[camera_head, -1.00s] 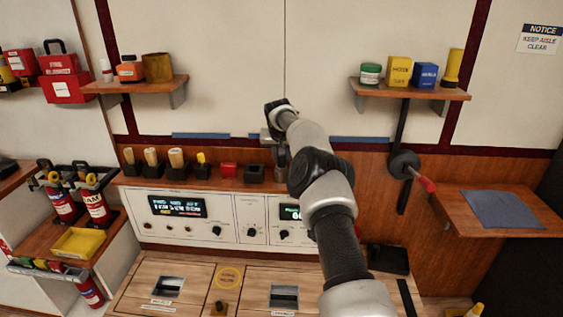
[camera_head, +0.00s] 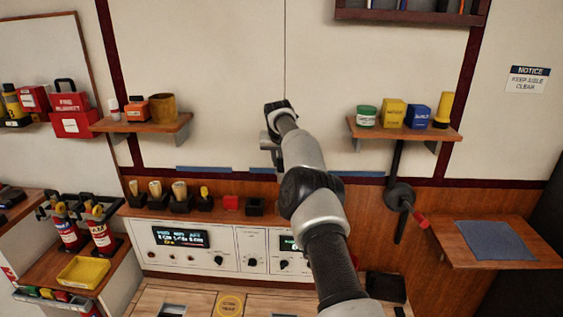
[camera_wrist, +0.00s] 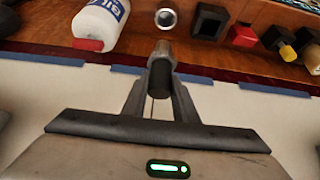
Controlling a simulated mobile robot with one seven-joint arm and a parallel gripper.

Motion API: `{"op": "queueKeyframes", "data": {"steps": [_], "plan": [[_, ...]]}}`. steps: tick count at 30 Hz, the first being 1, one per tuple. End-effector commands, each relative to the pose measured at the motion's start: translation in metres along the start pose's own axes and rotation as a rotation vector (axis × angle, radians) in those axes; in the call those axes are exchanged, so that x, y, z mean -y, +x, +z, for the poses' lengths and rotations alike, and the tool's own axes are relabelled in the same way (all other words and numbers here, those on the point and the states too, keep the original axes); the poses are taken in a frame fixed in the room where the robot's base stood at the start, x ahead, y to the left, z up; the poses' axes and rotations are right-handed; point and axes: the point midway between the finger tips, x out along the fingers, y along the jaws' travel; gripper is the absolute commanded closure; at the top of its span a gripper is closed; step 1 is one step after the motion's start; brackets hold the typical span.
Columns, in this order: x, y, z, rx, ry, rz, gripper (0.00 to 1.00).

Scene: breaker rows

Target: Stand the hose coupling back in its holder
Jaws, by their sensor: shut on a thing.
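My gripper (camera_wrist: 160,88) is shut on a dark, round-bodied piece with a grey metal end, which I take for the hose coupling (camera_wrist: 163,52). The coupling points toward the ledge in the wrist view. In the head view my gripper (camera_head: 270,142) is in front of the pale wall, above the ledge, and the coupling cannot be made out there. A square black holder (camera_head: 255,207) stands on the ledge and looks empty; it also shows in the wrist view (camera_wrist: 209,22). Beside it in the wrist view is a round metal ring (camera_wrist: 166,18). I cannot tell which one is the coupling's holder.
Along the ledge (camera_head: 150,212) stand a red block (camera_head: 231,203) and several black holders with handled tools. A white bottle with a red cap (camera_wrist: 101,22) is close to the ring in the wrist view. Shelves flank the arm; the wall around my gripper is clear.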

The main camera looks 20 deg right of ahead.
Motion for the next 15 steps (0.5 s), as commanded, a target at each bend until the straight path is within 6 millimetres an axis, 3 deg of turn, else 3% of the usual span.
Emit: {"op": "queueKeyframes", "data": {"steps": [15], "plan": [[0.0, -0.035, -0.021, -0.002, 0.0, 0.0, 1.0]]}}
